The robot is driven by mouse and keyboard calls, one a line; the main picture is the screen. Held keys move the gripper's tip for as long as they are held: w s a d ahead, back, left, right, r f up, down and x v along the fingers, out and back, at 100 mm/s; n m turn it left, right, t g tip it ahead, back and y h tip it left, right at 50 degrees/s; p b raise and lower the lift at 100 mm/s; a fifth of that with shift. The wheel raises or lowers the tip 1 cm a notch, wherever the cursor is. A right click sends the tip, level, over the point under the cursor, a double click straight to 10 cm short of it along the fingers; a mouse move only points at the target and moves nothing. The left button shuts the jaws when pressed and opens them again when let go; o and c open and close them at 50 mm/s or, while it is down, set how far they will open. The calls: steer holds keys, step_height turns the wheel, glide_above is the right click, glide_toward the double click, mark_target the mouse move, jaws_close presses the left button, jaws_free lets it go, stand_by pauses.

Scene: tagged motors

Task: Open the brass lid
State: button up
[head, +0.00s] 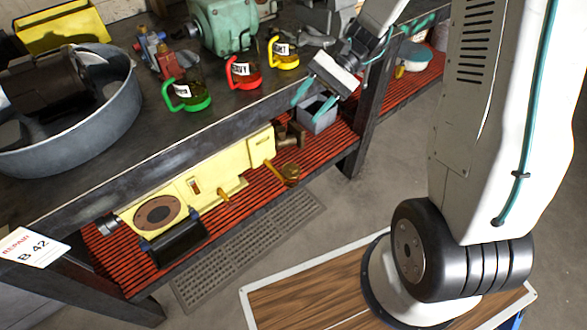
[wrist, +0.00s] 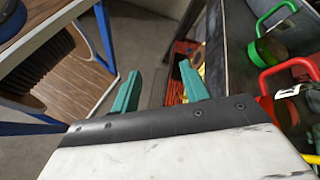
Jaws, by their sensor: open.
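A small round brass-coloured piece (head: 290,173) sits at the right end of the yellow machine (head: 215,180) on the lower red slatted shelf, beside an orange-yellow lever. It may be the brass lid; it is too small to tell whether it is closed. My gripper (head: 314,100) is at the bench's front edge, above and to the right of that piece and apart from it. Its two teal fingers are spread with nothing between them, as the wrist view (wrist: 160,78) also shows. I cannot pick out the brass piece in the wrist view.
A bench leg (head: 366,115) stands to the right. The floor before the shelf is clear around a grate (head: 250,245).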

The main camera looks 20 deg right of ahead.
steer(key=w+d+f+m+t+y, duration=0.2)
steer(key=w+f+m+y, duration=0.25)
steer(key=f, duration=0.55)
steer(key=m+t, duration=0.3)
glide_above(297, 169)
steer(key=s+d, duration=0.2)
steer(key=d, duration=0.1)
step_height(297, 169, down, 8)
steer(key=r, duration=0.1)
steer(key=f+m+t, duration=0.2)
steer(key=f, duration=0.4)
steer(key=d+f+m+t, duration=0.1)
steer(key=f+m+t, duration=0.1)
steer(key=f, duration=0.4)
steer(key=d+f+m+t, duration=0.1)
steer(key=f+m+t, duration=0.2)
steer(key=f, duration=0.3)
steer(key=shift+s+f+m+y, duration=0.1)
steer(key=shift+s+m+y, duration=0.15)
steer(key=shift+m, duration=0.2)
steer(key=x, duration=0.6)
steer(key=shift+w+a, duration=0.2)
steer(key=shift+a, duration=0.15)
jaws_close()
